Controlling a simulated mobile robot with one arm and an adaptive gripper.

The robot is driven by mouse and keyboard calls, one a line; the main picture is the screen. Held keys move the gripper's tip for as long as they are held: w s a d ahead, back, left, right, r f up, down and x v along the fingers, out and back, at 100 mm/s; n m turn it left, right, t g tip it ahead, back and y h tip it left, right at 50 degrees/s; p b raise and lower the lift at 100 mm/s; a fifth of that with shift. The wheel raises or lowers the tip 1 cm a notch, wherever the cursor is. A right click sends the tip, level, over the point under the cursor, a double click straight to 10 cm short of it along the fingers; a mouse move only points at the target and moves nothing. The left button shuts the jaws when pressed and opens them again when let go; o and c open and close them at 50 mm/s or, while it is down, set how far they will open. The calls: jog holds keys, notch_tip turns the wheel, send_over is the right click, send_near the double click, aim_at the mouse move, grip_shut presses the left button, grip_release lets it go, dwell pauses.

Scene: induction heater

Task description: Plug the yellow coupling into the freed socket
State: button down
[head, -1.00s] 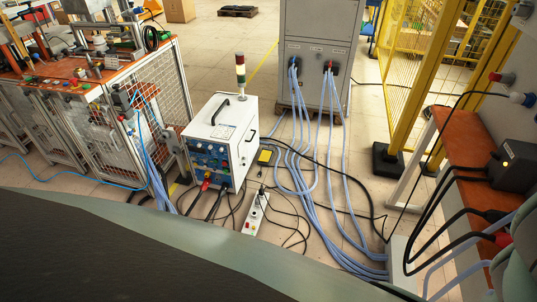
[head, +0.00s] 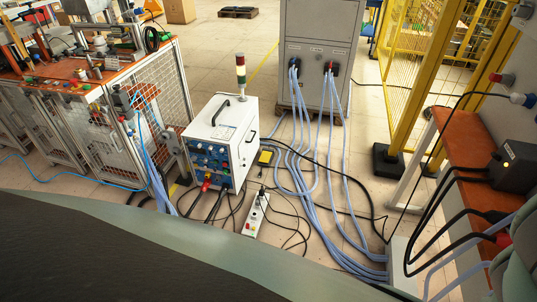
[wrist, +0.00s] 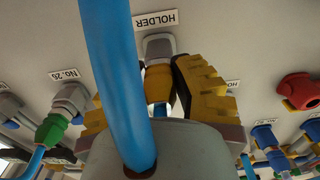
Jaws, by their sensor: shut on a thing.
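The yellow coupling (wrist: 159,82) is in the middle of the wrist view, with a blue hose (wrist: 118,75) looping in front of it. My gripper (wrist: 142,84) is shut on the coupling, its yellow ribbed fingers on either side. The coupling's far end meets a grey socket (wrist: 158,46) below an upside-down HOLDER label (wrist: 156,18). I cannot tell whether it is seated in the socket or only lined up against it. The left finger is partly hidden by the hose. No coupling or gripper can be made out in the head view.
In the wrist view, a grey socket with a green coupling (wrist: 54,128) is at left by a NO.20 label (wrist: 64,74). A red ring-shaped part (wrist: 299,91) and a blue coupling (wrist: 264,137) are at right. In the head view, a white box unit (head: 221,140) and loose cables occupy the floor.

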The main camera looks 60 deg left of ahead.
jog(key=shift+s+a, duration=0.15)
jog(key=p+v, duration=0.3)
jog(key=v, duration=0.2)
jog(key=shift+s+a, duration=0.1)
jog(key=shift+a, duration=0.15)
dwell(1.1)
jog(key=shift+r, duration=0.1)
